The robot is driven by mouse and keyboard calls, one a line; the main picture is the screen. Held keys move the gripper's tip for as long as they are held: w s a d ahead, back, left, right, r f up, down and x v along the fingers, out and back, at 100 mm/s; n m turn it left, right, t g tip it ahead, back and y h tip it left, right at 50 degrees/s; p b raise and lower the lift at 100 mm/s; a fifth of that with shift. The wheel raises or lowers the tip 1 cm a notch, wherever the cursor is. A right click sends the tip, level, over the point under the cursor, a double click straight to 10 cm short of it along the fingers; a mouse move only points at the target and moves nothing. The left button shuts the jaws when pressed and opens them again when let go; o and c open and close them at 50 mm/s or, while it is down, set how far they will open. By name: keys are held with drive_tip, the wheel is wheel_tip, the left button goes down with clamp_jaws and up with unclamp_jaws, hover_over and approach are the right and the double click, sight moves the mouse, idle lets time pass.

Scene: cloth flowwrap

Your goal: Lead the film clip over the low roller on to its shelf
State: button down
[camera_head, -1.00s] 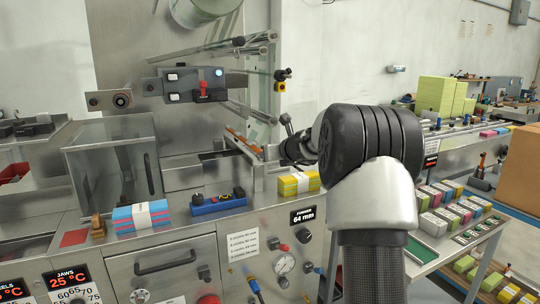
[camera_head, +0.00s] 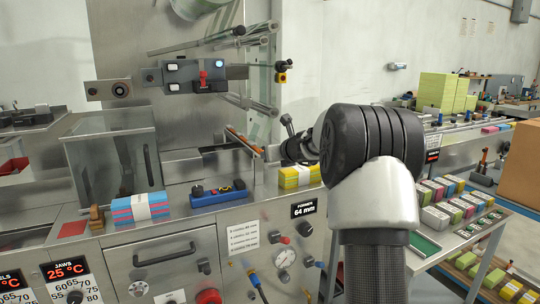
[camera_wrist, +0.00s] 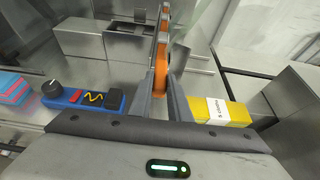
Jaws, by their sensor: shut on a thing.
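My gripper (camera_wrist: 160,85) is shut on the near end of the film clip, a long narrow bar with orange parts (camera_wrist: 161,68). In the head view the orange clip (camera_head: 243,139) points away from my gripper, left of my wrist, above the steel bench. Translucent film with green print (camera_head: 259,98) hangs behind it. Several steel rollers (camera_head: 251,105) cross the film above the clip; I cannot tell which is the low one. The shelf is not clearly identifiable. My gripper's fingertips are partly hidden in the head view.
A yellow pack (camera_head: 300,177) sits close beneath my wrist, and a blue control box (camera_head: 217,197) stands left of it. A clear guard box (camera_head: 113,165) and a pink-and-blue stack (camera_head: 140,208) are farther left. A switch panel (camera_head: 195,76) overhangs behind.

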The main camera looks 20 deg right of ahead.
drive_tip(key=shift+f+b, duration=0.75)
drive_tip(key=shift+f, duration=0.05)
idle(0.4)
drive_tip(key=c, duration=1.6)
unclamp_jaws()
